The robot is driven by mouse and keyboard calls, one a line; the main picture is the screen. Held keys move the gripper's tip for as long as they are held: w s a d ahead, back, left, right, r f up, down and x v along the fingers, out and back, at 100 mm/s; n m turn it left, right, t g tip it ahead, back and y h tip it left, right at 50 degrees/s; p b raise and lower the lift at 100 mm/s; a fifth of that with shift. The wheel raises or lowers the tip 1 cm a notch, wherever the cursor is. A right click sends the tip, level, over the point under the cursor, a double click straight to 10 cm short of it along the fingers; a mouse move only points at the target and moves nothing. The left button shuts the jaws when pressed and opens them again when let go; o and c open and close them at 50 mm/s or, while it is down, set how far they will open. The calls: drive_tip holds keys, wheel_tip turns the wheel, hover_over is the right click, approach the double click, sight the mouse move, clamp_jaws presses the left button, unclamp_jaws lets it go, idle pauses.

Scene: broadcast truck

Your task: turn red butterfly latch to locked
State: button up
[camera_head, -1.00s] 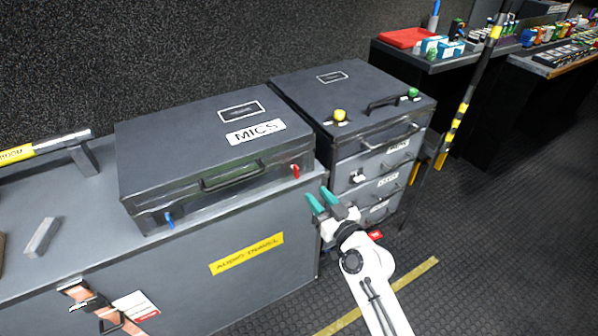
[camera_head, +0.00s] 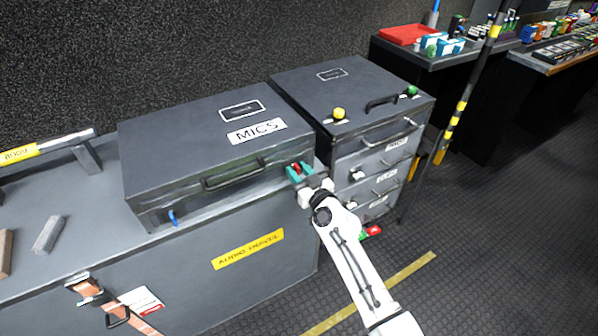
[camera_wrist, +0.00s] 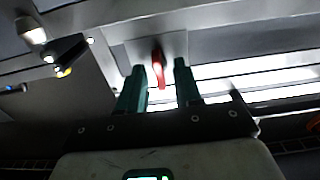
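The red butterfly latch (camera_head: 296,168) sits at the right end of the front of the dark MICS case (camera_head: 200,140). In the wrist view the red latch (camera_wrist: 158,66) stands on a light plate, its wing running roughly up and down the picture. My gripper (camera_head: 299,172) is at the latch in the head view. In the wrist view its two teal fingers (camera_wrist: 160,82) are apart, one on each side of the latch, with visible gaps. I cannot tell how deep the latch sits between them. A blue latch (camera_head: 173,218) is at the case's left front.
The case rests on a grey cabinet (camera_head: 240,285) with a yellow label. A dark drawer unit (camera_head: 350,95) with a yellow knob (camera_head: 339,113) and a green knob (camera_head: 411,90) stands close on the right. A striped pole (camera_head: 462,105) rises beyond it.

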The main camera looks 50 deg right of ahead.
clamp_jaws()
drive_tip(key=shift+m, duration=0.3)
drive_tip(key=m, duration=0.3)
drive_tip(key=shift+b, duration=0.35)
drive_tip(key=m, duration=1.4)
drive_tip(key=shift+s+d+f, duration=0.1)
drive_tip(key=shift+d+f, duration=0.15)
drive_tip(key=shift+m, duration=0.3)
